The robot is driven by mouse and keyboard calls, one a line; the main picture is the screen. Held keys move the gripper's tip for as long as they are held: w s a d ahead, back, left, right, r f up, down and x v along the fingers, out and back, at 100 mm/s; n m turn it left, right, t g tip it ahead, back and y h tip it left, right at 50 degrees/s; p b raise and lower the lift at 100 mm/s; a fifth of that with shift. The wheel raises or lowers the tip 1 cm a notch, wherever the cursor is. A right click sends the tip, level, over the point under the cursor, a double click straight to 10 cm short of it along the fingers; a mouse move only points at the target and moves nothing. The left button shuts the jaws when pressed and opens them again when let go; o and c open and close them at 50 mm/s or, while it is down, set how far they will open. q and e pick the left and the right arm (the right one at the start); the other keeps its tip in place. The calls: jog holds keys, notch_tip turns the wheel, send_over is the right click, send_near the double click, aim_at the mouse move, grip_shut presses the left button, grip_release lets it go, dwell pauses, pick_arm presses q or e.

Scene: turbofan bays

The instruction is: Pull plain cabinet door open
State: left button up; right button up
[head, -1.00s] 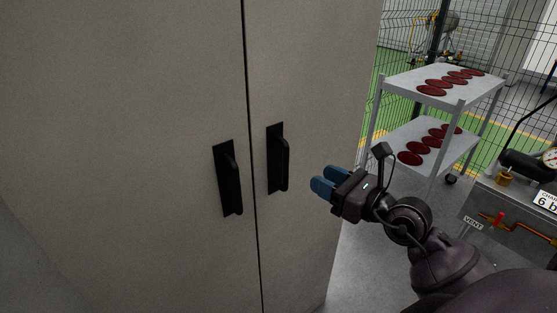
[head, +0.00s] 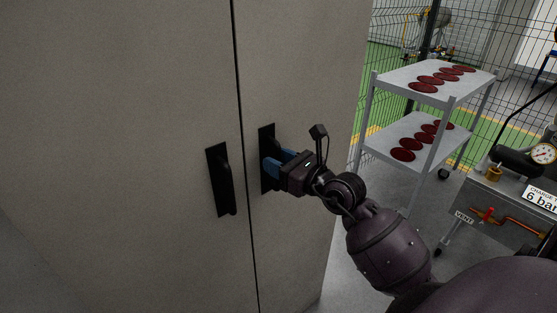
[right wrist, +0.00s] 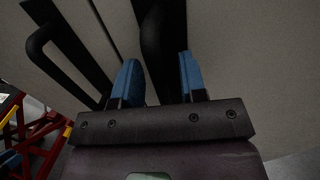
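The plain grey cabinet (head: 120,120) fills the left of the head view. Its two doors are closed, with a dark seam between them. The left door has a black handle (head: 222,180). The right door's black handle (head: 267,135) is partly hidden by my right gripper (head: 277,163). In the right wrist view, the right gripper's blue fingers (right wrist: 158,80) are apart, with the right door's handle (right wrist: 162,45) between them. I cannot tell whether either finger touches it. The left door's handle also shows in the right wrist view (right wrist: 60,45). My left gripper is not in view.
A grey two-shelf cart (head: 372,80) with several dark red discs stands right of the cabinet. A grey unit (head: 480,200) with a gauge, a red valve and a "VENT" label is at the far right. Wire fencing (head: 400,45) runs behind the cart.

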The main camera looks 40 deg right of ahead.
grip_shut()
dwell(0.5)
